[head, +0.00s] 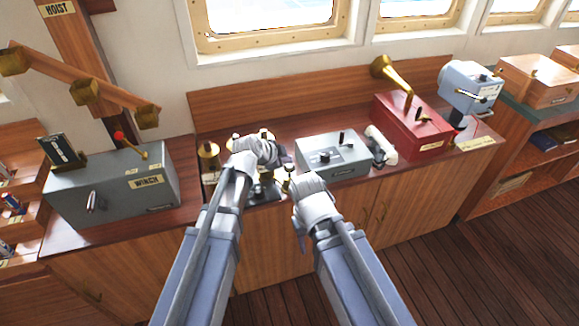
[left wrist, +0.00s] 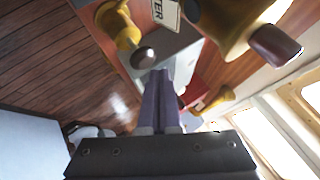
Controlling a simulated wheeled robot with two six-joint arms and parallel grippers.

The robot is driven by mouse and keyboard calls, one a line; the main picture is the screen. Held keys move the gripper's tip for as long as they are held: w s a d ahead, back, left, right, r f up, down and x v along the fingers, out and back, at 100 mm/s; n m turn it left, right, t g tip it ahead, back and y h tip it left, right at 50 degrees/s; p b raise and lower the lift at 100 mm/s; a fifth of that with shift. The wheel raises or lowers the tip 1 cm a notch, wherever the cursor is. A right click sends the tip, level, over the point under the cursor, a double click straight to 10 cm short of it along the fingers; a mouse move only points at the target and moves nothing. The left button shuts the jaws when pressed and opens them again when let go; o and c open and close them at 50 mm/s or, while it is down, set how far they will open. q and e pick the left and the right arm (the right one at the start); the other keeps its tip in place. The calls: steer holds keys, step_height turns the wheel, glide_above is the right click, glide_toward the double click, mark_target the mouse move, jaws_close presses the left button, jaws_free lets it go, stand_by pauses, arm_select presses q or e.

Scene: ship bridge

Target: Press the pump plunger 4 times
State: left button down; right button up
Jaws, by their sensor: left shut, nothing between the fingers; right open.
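A cluster of brass fittings stands on the counter behind and around my left gripper (head: 272,153); a brass cylinder (head: 208,158) shows at its left. The pump plunger cannot be told for sure, as my left arm covers much of the cluster. In the left wrist view, my left gripper (left wrist: 163,76) is shut and empty. Its tips are close to a dark round knob (left wrist: 144,57) over a grey plate (left wrist: 172,52); contact cannot be told. A large brass body (left wrist: 225,28) with a dark handle is beside it. My right gripper (head: 300,183) is open, lower and to the right.
A grey box (head: 333,158) with knobs stands right of the cluster, then a red box (head: 408,125) with a brass horn. A grey winch box (head: 110,187) with a red-tipped lever stands at the left. A wooden arm (head: 85,78) overhangs it. Windows line the back wall.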

mark_target(287, 167)
arm_select(q)
steer(key=shift+f+b, duration=0.3)
steer(key=shift+f, duration=0.05)
steer(key=shift+f+b, duration=1.5)
steer(key=shift+f, duration=0.05)
stand_by(1.4)
steer(key=shift+r, duration=0.1)
steer(key=shift+r+p, duration=1.9)
steer(key=shift+p, duration=0.05)
step_height(287, 167, up, 5)
steer(key=p, duration=0.5)
